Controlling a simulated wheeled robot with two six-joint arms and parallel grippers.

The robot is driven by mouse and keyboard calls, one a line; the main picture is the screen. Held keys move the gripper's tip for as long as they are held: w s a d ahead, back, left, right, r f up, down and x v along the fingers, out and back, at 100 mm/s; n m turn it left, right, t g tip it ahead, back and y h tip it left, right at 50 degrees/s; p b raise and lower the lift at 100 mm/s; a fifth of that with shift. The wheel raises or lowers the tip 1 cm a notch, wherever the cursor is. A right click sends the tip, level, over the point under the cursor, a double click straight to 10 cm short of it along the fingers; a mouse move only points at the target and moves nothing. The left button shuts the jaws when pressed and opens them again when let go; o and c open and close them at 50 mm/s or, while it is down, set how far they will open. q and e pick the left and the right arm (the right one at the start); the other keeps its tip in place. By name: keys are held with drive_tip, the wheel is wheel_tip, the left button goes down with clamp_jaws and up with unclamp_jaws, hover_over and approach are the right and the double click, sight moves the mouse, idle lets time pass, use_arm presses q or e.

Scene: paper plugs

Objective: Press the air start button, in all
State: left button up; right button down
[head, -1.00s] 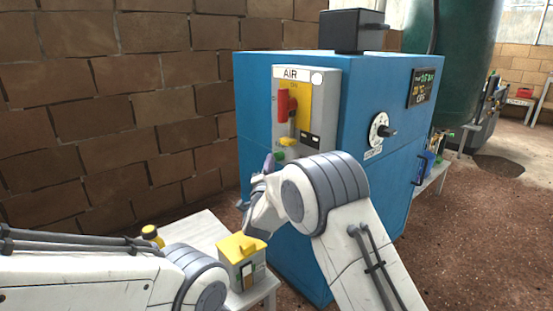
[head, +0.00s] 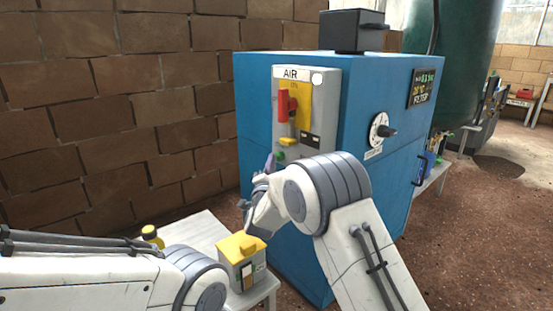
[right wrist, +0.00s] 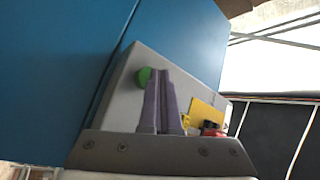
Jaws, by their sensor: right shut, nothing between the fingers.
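The grey AIR panel (head: 328,110) is on the front of the blue cabinet (head: 255,95). It carries a red lever (head: 283,106), a yellow handle (head: 289,141) and a green button (head: 281,155) low down. My right gripper (head: 269,163) is shut and empty, beside the lower part of the panel near the green button. In the right wrist view its purple fingers (right wrist: 163,80) are together, and the round green button (right wrist: 144,77) shows just left of their tips. Whether they touch it I cannot tell. My left gripper is out of view; only its arm shows.
A dial (head: 380,131) and a lit display (head: 424,87) are on the cabinet's right side. A brick wall stands at left.

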drive_tip(key=shift+s+a, duration=0.5)
drive_tip(key=shift+a, duration=0.1)
drive_tip(key=shift+a, duration=0.15)
drive_tip(key=shift+s+a+b, duration=0.2)
drive_tip(key=shift+s+a, duration=0.55)
drive_tip(key=shift+a, duration=0.2)
drive_tip(key=shift+s+a+b, duration=0.2)
drive_tip(key=shift+s+a, duration=0.5)
drive_tip(key=shift+a, duration=0.25)
